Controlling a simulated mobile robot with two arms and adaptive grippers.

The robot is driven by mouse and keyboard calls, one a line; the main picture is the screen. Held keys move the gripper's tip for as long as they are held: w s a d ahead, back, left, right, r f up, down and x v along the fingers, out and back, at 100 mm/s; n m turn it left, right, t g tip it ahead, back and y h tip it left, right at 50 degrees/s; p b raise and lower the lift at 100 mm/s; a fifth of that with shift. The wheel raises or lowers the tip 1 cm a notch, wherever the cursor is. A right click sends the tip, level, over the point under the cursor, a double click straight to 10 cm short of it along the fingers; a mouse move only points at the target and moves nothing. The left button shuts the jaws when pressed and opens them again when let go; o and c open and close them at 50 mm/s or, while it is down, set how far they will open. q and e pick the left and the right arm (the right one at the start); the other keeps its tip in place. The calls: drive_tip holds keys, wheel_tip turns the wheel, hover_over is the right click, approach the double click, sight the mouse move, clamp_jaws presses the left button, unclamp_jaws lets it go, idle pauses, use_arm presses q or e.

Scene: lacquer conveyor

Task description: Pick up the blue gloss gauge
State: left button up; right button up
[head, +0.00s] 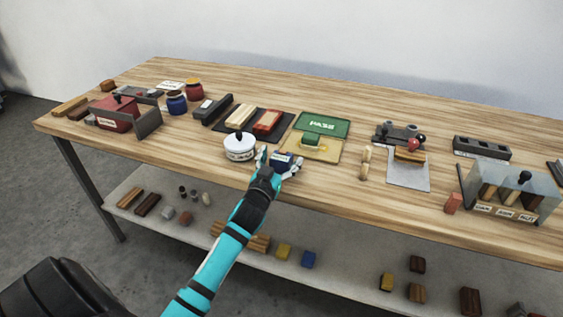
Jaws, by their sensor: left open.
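The blue gloss gauge (283,157) is a small dark blue block with a pale label on top. It sits on the wooden table near the front edge, just right of a white round lidded pot. My left gripper (281,163) is open, with one finger at the left of the gauge and the other at its right. I cannot tell whether the fingers touch it. The gripper hides the gauge's near side. My right gripper is not in view.
The white pot (240,147) stands close to the left finger. A yellow tray (322,152) with a green block lies just behind and right, beside a green mat (333,122). Wooden pegs (366,163) stand to the right. A glass-fronted box (541,187) is far right.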

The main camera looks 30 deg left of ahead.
use_arm(q)
drive_tip(key=shift+w+a, duration=0.1)
drive_tip(key=shift+w, duration=0.4)
drive_tip(key=shift+s, duration=0.1)
drive_tip(key=shift+c, duration=0.2)
drive_tip(key=c, duration=1.3)
drive_tip(key=shift+c, duration=0.9)
drive_tip(key=shift+r, duration=0.1)
